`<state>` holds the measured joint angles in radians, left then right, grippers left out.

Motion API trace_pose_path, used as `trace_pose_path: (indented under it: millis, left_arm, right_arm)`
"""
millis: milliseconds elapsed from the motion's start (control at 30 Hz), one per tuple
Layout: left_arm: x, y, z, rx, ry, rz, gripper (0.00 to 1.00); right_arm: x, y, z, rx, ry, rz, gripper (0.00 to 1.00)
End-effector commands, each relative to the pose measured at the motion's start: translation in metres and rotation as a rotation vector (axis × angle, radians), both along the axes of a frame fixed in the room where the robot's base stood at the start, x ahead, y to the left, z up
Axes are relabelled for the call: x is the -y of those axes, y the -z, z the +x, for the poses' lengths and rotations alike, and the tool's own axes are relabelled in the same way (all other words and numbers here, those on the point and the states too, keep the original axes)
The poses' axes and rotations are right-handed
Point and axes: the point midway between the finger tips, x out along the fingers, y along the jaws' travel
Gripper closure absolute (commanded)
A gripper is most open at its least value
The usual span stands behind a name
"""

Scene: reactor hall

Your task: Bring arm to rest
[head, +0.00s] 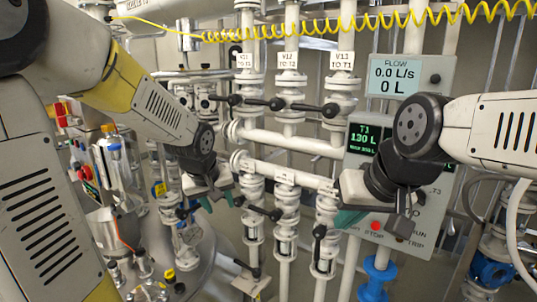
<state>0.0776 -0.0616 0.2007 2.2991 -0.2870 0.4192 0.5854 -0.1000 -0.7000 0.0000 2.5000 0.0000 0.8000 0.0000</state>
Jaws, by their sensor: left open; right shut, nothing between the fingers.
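My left arm comes in from the left edge, and its gripper (217,201) hangs in front of the white pipes with its teal fingertips apart and nothing visible between them. My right arm comes in from the right edge, and its gripper (345,219) is in front of the lower part of the grey control panel. Its teal fingers are together, with nothing seen in them. Both grippers point downward. The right wrist hides part of the panel. I cannot tell whether either gripper touches anything behind it.
White pipes carry valves with black handles (262,102) and white labels (288,61). A flow display (394,76) reads 0.0 L/s. The control panel (433,197) has a T1 display (362,139) and a red button (376,226). A yellow coiled hose (330,25) crosses the top. Bottles (116,150) stand left.

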Motion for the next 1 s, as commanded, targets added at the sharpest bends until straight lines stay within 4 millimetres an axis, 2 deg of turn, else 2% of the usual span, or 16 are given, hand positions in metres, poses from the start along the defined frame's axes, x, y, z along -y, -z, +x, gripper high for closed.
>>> trace_pose_path:
  millis: [33,200,300,433,600,1000]
  left_arm:
    - [-0.005,-0.019,-0.020,0.017,0.020,0.022,0.58]
    - [-0.015,-0.056,-0.087,0.036,0.115,0.064,0.58]
    - [-0.016,-0.068,-0.123,0.049,0.179,0.065,0.58]
    - [-0.014,-0.075,-0.158,0.065,0.252,0.055,0.58]
    - [-0.012,-0.077,-0.178,0.074,0.301,0.046,0.58]
    - [-0.012,-0.077,-0.180,0.076,0.306,0.045,0.58]
  right_arm:
    - [0.000,0.000,0.000,0.000,0.000,0.000,1.00]
    - [0.000,0.000,0.000,0.000,0.000,0.000,1.00]
    - [0.000,0.000,0.000,0.000,0.000,0.000,1.00]
    - [0.000,0.000,0.000,0.000,0.000,0.000,1.00]
    - [0.000,0.000,0.000,0.000,0.000,0.000,1.00]
    - [0.000,0.000,0.000,0.000,0.000,0.000,1.00]
